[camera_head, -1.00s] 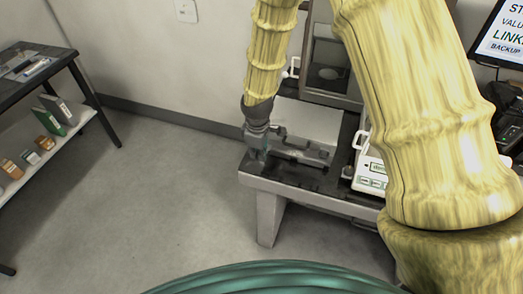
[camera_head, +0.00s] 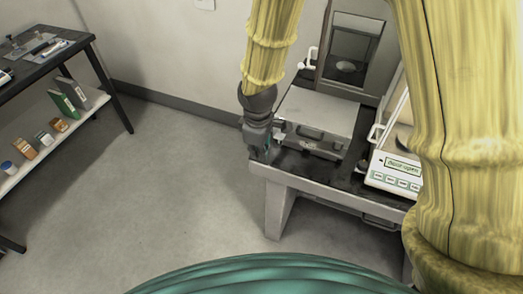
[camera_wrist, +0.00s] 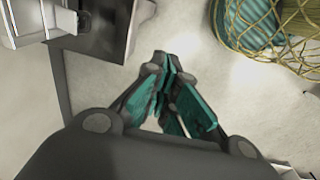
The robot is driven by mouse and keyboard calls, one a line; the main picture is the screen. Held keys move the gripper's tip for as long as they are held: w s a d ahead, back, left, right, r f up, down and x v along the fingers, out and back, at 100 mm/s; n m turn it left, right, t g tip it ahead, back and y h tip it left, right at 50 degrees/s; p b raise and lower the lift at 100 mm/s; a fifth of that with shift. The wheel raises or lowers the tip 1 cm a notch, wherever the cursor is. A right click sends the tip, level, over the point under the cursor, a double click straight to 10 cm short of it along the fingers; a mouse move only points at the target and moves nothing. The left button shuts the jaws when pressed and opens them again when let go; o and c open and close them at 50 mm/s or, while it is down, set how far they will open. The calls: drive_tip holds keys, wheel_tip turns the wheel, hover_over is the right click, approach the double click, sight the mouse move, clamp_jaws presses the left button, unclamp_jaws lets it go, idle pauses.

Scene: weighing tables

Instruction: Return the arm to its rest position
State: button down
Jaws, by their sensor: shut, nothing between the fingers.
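My gripper (camera_wrist: 168,75) is shut and empty in the wrist view, its teal-padded fingers together over pale floor. In the head view my gripper (camera_head: 262,155) hangs at the left end of the weighing table (camera_head: 280,210), fingers downward. A grey metal case (camera_head: 322,112) lies on the table just right of it. I cannot tell from the head view whether the gripper touches the table edge. My yellow arm covers the right part of the table.
A balance (camera_head: 393,172) with its door handle stands right of the case, and a glass-fronted cabinet (camera_head: 350,50) behind. A dark table (camera_head: 45,60) with a lower shelf (camera_head: 85,118) of bottles and boxes stands at left. The floor (camera_head: 180,190) between is clear.

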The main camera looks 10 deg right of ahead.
drive_tip(key=shift+a+r, duration=0.1)
idle(0.5)
drive_tip(key=s+d+f+m, duration=0.4)
drive_tip(key=s+f, duration=0.5)
drive_tip(key=s+d+f+m, duration=0.3)
drive_tip(key=s+d+f, duration=0.1)
drive_tip(key=s+f, duration=0.4)
drive_tip(key=s+d+f+m, duration=0.4)
drive_tip(key=s+d+f, duration=0.1)
drive_tip(key=s+f, duration=0.4)
wheel_tip(320, 180, down, 2)
drive_tip(key=shift+s+f+m+g, duration=0.1)
drive_tip(key=shift+s+m+g, duration=0.2)
drive_tip(key=shift+s+d, duration=0.1)
drive_tip(key=shift+d, duration=0.05)
